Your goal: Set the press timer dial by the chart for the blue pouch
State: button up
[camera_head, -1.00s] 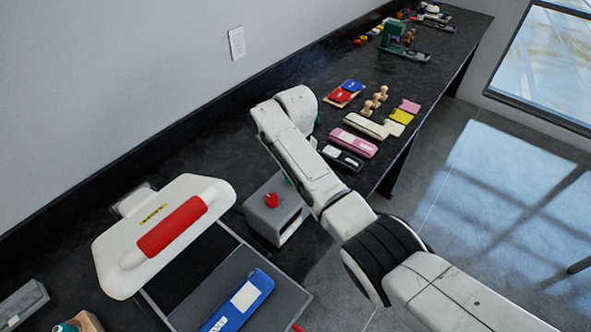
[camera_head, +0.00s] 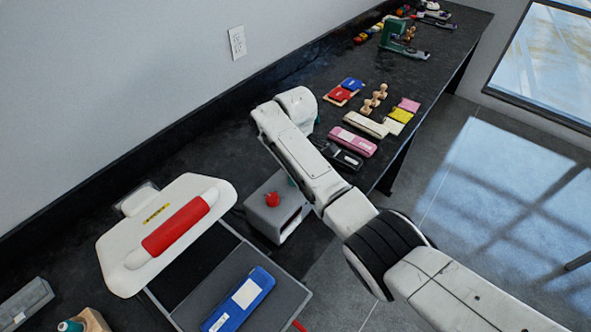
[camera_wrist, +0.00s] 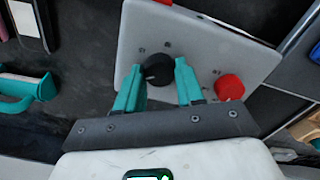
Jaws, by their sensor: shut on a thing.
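The timer box (camera_head: 262,213) is a grey block beside the press, with a red button (camera_head: 272,199) on top. In the wrist view its light grey face (camera_wrist: 215,55) carries a black round dial (camera_wrist: 158,70), small marks around it and the red button (camera_wrist: 229,88). My gripper (camera_wrist: 160,78) has its teal fingers on either side of the dial and is shut on it. In the head view my arm hides the fingers and dial. The blue pouch (camera_head: 225,316), with a white label, lies on the press's lower plate (camera_head: 190,311). I see no readable chart.
The press's white lid (camera_head: 115,262) with a red handle (camera_head: 180,222) stands raised. Pink (camera_head: 352,142) and black (camera_head: 340,156) cases lie beyond my arm, with stamps and coloured pads. A green machine (camera_head: 392,36) stands farther back. The floor to the right is open.

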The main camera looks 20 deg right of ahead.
jog(key=shift+w+r+n, duration=0.1)
jog(key=shift+n, duration=0.2)
jog(key=o, duration=1)
jog(key=shift+o, duration=0.2)
notch_tip(320, 180, up, 11)
jog(key=b, duration=0.1)
dwell(0.3)
